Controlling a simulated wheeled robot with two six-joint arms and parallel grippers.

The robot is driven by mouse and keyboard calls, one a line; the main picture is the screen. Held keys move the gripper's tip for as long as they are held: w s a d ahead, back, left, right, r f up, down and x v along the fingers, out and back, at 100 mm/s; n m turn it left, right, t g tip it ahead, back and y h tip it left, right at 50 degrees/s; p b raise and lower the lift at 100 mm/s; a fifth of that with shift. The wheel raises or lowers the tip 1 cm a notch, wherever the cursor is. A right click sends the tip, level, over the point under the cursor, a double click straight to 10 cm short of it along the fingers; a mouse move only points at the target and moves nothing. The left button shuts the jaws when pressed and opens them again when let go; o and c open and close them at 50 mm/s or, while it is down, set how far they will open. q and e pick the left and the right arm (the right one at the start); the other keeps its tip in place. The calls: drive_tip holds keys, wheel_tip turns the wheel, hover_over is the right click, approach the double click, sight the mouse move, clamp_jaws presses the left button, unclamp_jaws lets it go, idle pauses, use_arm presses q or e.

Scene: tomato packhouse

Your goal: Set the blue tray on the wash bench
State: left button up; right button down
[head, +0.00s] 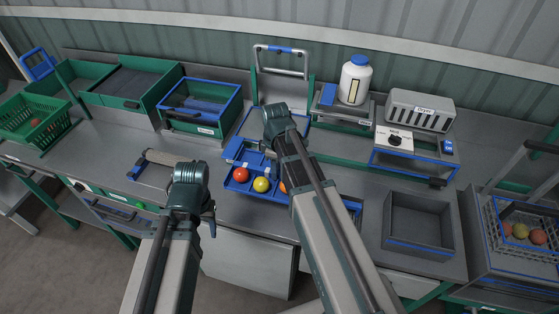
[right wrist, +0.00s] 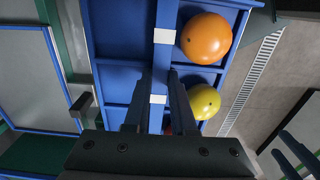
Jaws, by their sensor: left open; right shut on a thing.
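The blue tray (head: 236,184) is at the middle of the head view, over the front part of the grey bench. It is a divided tray with a red, a yellow and an orange tomato along its near side. In the right wrist view, the tray (right wrist: 112,72) fills the middle, and its central blue bar with white bands passes between my right fingers (right wrist: 158,88). My right gripper is shut on this bar. My right arm hides part of the tray in the head view. My left gripper (head: 210,215) is open and empty, left of and nearer than the tray. I cannot tell whether the tray touches the bench.
A blue-rimmed green crate (head: 203,120) stands behind left. A white jug (head: 354,80) and a grey slotted box (head: 420,110) stand at the back right. An empty grey bin (head: 418,220) is at the right. A grey-and-blue roller-like item (head: 170,158) lies left of the tray.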

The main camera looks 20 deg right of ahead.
sight(276, 190)
drive_tip(key=shift+s+a+f, duration=0.1)
drive_tip(key=shift+s+a, duration=0.3)
drive_tip(key=shift+s, duration=0.35)
drive_tip(key=shift+d+f, duration=0.1)
wheel_tip(276, 190, down, 8)
drive_tip(key=b, duration=0.8)
drive_tip(key=shift+f+b, duration=0.4)
drive_tip(key=shift+b, duration=0.15)
idle(0.6)
drive_tip(key=c, duration=0.7)
unclamp_jaws()
drive_tip(key=shift+c, duration=1.4)
drive_tip(key=shift+r, duration=0.15)
